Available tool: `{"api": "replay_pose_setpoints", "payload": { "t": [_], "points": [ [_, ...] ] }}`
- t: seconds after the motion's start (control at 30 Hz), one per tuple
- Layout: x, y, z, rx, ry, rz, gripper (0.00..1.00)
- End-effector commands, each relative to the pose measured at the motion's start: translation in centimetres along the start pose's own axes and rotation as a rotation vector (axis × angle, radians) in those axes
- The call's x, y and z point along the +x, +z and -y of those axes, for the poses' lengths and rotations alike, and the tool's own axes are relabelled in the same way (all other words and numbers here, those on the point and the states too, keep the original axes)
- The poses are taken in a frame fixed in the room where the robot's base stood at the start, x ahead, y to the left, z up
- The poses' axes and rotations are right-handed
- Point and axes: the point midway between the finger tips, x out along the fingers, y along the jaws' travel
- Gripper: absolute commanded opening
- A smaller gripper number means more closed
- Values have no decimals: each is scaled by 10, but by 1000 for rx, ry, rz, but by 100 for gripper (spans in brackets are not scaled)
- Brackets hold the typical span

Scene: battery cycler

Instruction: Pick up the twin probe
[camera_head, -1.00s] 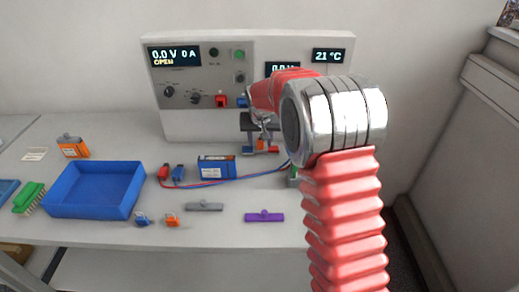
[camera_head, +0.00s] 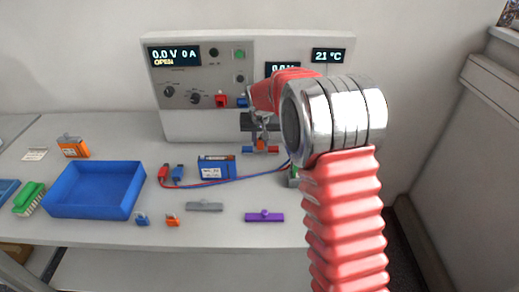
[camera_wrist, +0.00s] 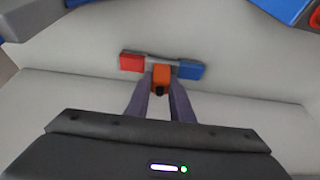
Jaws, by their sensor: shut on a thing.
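The twin probe (camera_wrist: 162,66) is a short grey bar with a red block at its left end, a blue block at its right end and an orange grip in the middle. My gripper (camera_wrist: 162,82) is shut on the orange grip, one dark finger on each side. In the head view the probe (camera_head: 273,150) sits at the bench in front of the instrument panel, and my gripper (camera_head: 262,139) comes down on it from above. I cannot tell whether the probe touches the bench.
The cycler panel (camera_head: 200,70) stands close behind. A blue battery pack (camera_head: 216,167) with red and blue leads lies left of the probe. A blue tray (camera_head: 95,168), a grey bar (camera_head: 204,206) and a purple bar (camera_head: 264,216) lie nearer the front.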

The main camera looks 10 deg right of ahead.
Motion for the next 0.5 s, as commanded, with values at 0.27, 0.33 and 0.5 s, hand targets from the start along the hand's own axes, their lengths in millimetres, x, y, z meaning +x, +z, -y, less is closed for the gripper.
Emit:
{"api": "replay_pose_setpoints", "payload": {
  "t": [0.27, 0.33, 0.5],
  "points": [
    [0, 0, 0, 0, 0, -1, 0],
    [0, 0, 0, 0, 0, -1, 0],
    [-2, -1, 0, 0, 0, -2, 0]
  ]
}}
